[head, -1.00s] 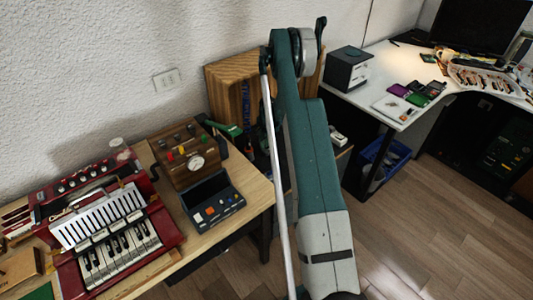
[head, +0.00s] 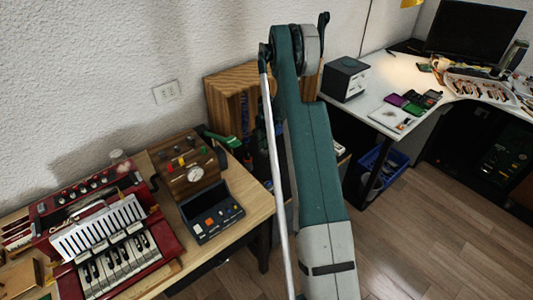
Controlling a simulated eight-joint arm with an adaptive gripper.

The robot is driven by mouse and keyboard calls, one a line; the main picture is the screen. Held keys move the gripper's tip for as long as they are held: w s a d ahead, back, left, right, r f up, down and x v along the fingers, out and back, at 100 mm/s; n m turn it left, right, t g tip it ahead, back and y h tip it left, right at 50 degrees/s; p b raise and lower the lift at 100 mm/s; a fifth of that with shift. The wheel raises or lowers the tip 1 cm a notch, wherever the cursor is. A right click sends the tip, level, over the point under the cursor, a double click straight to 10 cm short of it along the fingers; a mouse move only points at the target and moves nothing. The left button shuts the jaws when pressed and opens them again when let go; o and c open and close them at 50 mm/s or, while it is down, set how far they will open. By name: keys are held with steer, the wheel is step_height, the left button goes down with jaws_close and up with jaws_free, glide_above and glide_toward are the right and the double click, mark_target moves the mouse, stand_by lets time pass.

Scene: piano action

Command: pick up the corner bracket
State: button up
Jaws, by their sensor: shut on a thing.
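I cannot make out a corner bracket in the head view. My gripper is not in view; my own teal and grey arm fills the middle of the picture and hides what lies behind it. Whatever my gripper may hold does not show either.
A wooden table (head: 258,205) at left holds a red accordion-like keyboard (head: 105,235), a wooden box with a dial (head: 187,172) and a dark button console (head: 211,211). A wooden crate (head: 231,100) stands behind. A white desk (head: 372,104) at right holds a black box (head: 345,79) and a monitor (head: 478,32).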

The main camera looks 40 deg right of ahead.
steer(key=shift+r, duration=1.4)
